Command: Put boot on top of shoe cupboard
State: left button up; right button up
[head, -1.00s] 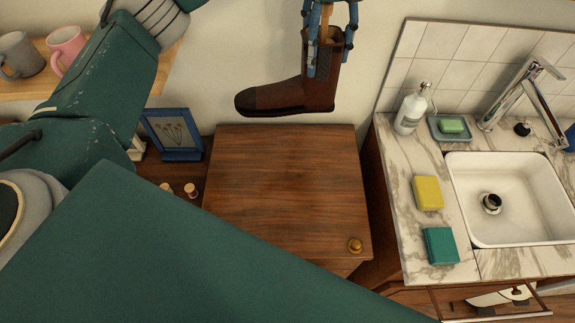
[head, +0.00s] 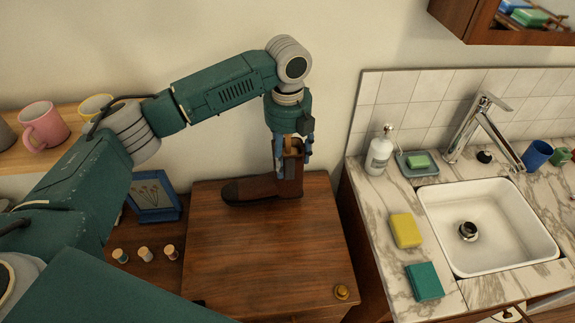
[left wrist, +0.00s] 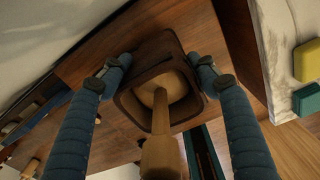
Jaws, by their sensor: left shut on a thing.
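The brown boot (head: 262,190) is upright over the back part of the wooden shoe cupboard's top (head: 265,245), toe pointing left. Its sole is at or very close to the top; I cannot tell if it touches. My left gripper (head: 292,158) comes from above and is shut on the boot's upright shaft. In the left wrist view, the fingers (left wrist: 160,75) lie on either side of the boot's open top (left wrist: 128,102). A light wooden piece (left wrist: 160,145) stands in the opening. My right gripper is not in view.
A brass knob (head: 341,292) sits at the cupboard top's front right. Right is a marble counter (head: 375,215) with a sink (head: 490,228).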

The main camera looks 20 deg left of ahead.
aim_at(288, 138)
pick_arm(q)
jog(key=shift+f+p, duration=0.35)
jog(key=shift+f, duration=1.7)
jog(key=o, duration=1.9)
jog(key=shift+f, duration=0.1)
jog(key=shift+o, duration=0.2)
notch_tip(288, 138, up, 11)
jog(key=b, duration=0.2)
jog(key=shift+b, duration=0.4)
jog(key=shift+r, duration=0.6)
